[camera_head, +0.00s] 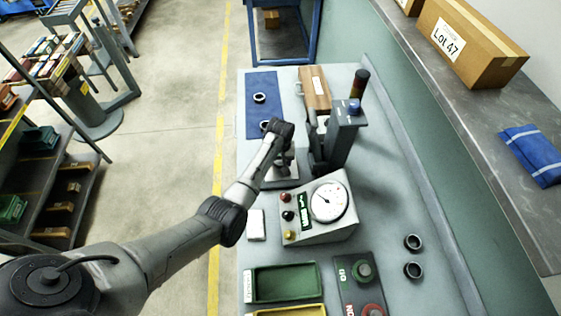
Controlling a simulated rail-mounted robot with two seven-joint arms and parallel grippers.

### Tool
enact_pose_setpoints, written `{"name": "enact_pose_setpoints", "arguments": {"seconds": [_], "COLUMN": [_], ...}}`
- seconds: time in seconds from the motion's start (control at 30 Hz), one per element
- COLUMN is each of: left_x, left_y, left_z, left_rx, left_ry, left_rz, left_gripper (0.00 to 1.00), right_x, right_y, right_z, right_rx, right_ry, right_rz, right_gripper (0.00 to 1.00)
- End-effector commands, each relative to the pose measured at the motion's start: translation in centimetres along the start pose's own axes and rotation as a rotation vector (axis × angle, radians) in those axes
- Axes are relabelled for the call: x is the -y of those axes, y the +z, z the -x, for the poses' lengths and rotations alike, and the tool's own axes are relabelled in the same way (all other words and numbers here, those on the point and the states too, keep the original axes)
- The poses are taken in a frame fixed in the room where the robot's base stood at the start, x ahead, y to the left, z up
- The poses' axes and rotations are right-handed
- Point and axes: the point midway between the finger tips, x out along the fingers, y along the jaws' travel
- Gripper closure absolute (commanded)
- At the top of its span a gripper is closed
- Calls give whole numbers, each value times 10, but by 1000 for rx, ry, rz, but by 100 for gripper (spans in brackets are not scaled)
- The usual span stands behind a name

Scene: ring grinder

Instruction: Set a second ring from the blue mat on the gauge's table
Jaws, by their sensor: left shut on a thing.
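The blue mat (262,82) lies at the back left of the bench. One dark ring (259,97) lies on it, and another (265,124) shows partly beside my left wrist. My left gripper (283,168) points down over a small light plate (283,181) at the foot of the dark gauge stand (340,140). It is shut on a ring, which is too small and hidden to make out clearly. I cannot tell whether the ring touches the plate. A white dial box (322,208) stands in front. My right gripper is not in view.
Two dark rings (413,242) (413,270) lie at the front right. A green tray (285,283), a yellow tray (290,310) and a button panel (361,285) stand at the front. A wooden case (315,88) lies behind the stand. Bare bench lies right of the dial box.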

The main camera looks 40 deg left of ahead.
Motion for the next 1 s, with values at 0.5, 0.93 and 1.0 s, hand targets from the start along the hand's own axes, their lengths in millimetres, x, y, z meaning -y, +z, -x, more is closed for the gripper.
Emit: {"name": "enact_pose_setpoints", "arguments": {"seconds": [0.5,0.93,1.0], "left_x": [0,0,0], "left_y": [0,0,0], "left_z": [-11,-12,-12], "left_rx": [-1,-2,-2], "left_ry": [0,0,0], "left_rz": [0,0,0], "left_gripper": [72,20,20], "right_x": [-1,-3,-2], "right_y": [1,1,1], "right_z": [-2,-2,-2], "right_rx": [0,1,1], "right_ry": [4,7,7], "right_rz": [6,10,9], "right_gripper": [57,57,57]}}
